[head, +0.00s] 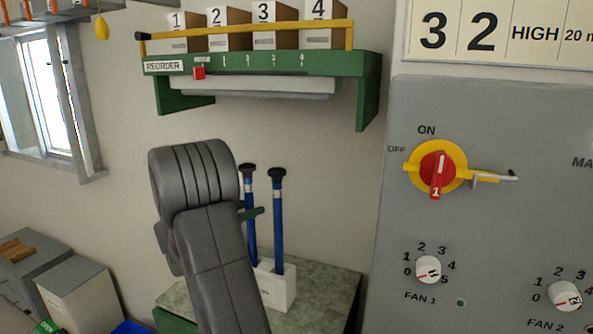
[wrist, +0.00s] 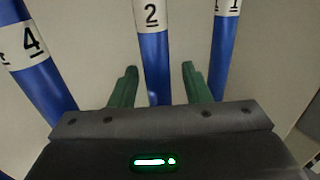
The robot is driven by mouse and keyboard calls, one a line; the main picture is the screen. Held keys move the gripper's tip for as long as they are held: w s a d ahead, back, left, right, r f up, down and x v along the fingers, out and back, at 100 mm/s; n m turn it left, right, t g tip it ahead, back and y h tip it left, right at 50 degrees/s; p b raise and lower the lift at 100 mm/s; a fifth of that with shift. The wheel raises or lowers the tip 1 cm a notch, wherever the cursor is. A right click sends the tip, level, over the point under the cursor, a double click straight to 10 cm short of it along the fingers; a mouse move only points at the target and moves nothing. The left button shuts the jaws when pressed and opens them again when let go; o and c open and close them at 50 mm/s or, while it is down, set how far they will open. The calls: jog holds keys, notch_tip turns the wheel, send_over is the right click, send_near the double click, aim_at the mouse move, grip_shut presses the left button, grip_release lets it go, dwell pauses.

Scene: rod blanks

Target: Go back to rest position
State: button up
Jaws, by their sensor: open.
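My gripper (wrist: 160,76) is open in the wrist view, with its two green fingers apart. The blue rod labelled 2 (wrist: 154,50) shows between the fingers, with a gap on each side; I cannot tell how deep between them it stands. The blue rod labelled 4 (wrist: 42,75) is to the left and the blue rod labelled 1 (wrist: 221,50) to the right. In the head view my grey arm covers most of my gripper. A green finger (head: 253,211) shows beside two upright blue rods with black caps.
The rods stand at a white holder (head: 278,288) on a green cabinet (head: 325,300). Above is a green shelf (head: 368,85) with numbered bins and a yellow rail. A grey panel (head: 520,230) with a red-and-yellow switch (head: 437,168) and fan knobs is at right.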

aim_at(247, 194)
notch_tip(247, 194, up, 4)
jog(key=shift+s+a+r, duration=0.2)
jog(key=shift+s+a, duration=0.1)
jog(key=shift+s, duration=0.35)
jog(key=shift+s, duration=0.1)
